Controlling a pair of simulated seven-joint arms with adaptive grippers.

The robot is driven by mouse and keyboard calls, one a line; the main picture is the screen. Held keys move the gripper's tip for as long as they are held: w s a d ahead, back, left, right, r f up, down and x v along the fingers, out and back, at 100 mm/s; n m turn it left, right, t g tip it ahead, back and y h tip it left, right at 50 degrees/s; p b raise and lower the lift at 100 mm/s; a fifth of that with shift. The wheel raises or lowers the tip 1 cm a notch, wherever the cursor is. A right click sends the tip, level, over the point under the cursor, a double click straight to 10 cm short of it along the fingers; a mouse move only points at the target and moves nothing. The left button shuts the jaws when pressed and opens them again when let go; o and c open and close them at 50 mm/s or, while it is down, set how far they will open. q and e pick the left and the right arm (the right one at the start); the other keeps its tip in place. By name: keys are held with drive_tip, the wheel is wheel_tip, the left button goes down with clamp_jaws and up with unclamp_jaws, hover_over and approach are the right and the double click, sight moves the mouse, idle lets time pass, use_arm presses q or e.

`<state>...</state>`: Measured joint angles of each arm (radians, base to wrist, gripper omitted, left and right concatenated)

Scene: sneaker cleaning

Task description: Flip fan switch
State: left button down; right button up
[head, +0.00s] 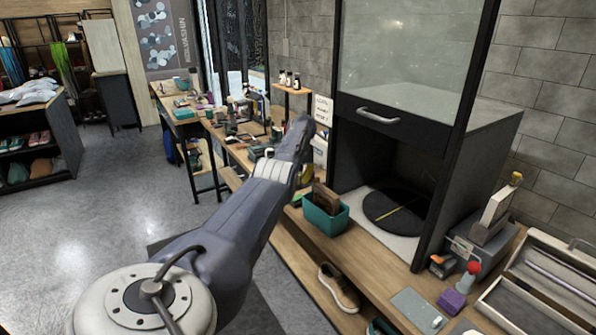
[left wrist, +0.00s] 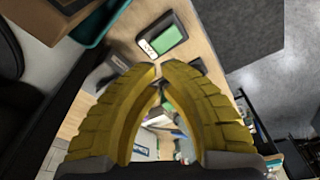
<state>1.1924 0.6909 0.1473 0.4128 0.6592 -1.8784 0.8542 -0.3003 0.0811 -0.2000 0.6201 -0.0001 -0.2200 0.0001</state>
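My left arm reaches forward across the head view, to the left of the black cabinet with a glass front (head: 400,60). My left gripper (head: 307,174) is partly hidden behind its own wrist there, near the cabinet's left side. In the left wrist view its yellow fingers (left wrist: 160,72) come together at the tips, with nothing seen held between them. I cannot make out a fan switch for certain in either view. My right gripper is not in view.
A teal bin (head: 326,220) with a brown item stands on the wooden bench by the cabinet opening. A dark round turntable (head: 396,211) sits inside. A sneaker (head: 338,288) lies in front. A grey box (head: 480,238) and an open case (head: 545,285) are at right.

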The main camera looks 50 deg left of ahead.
use_arm(q)
drive_tip(key=shift+r, duration=1.55)
